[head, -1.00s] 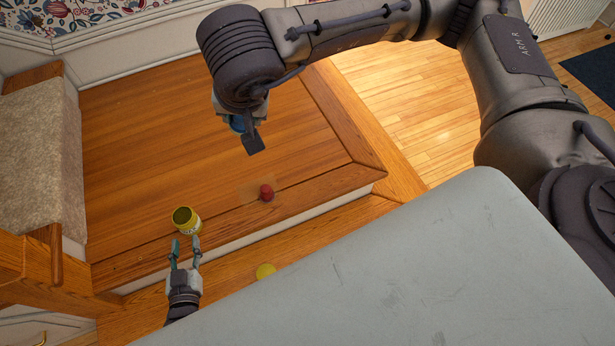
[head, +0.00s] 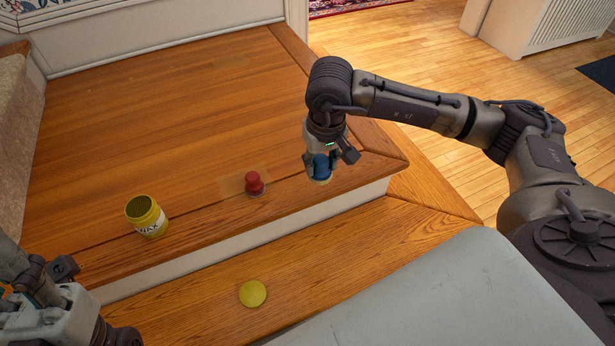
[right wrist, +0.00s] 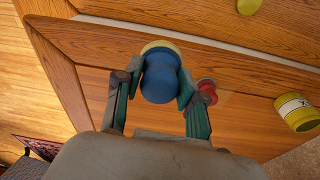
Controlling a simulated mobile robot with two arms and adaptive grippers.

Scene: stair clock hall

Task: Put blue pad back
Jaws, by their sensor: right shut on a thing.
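The blue pad (head: 321,167) has a rounded blue grip and a pale yellowish underside. My right gripper (head: 327,160) is shut on it and holds it above the wooden landing, near the landing's front right corner. In the right wrist view the blue pad (right wrist: 160,78) sits between the two fingers, its pale face pointing away from the palm. My left gripper (head: 55,310) is at the lower left edge of the head view, partly cut off; its finger opening cannot be made out.
A red pad (head: 254,183) stands on the landing (head: 150,110), beside a paler patch. An open yellow wax jar (head: 146,216) stands left of it. A yellow lid (head: 253,293) lies on the lower step (head: 330,255). The landing behind them is clear.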

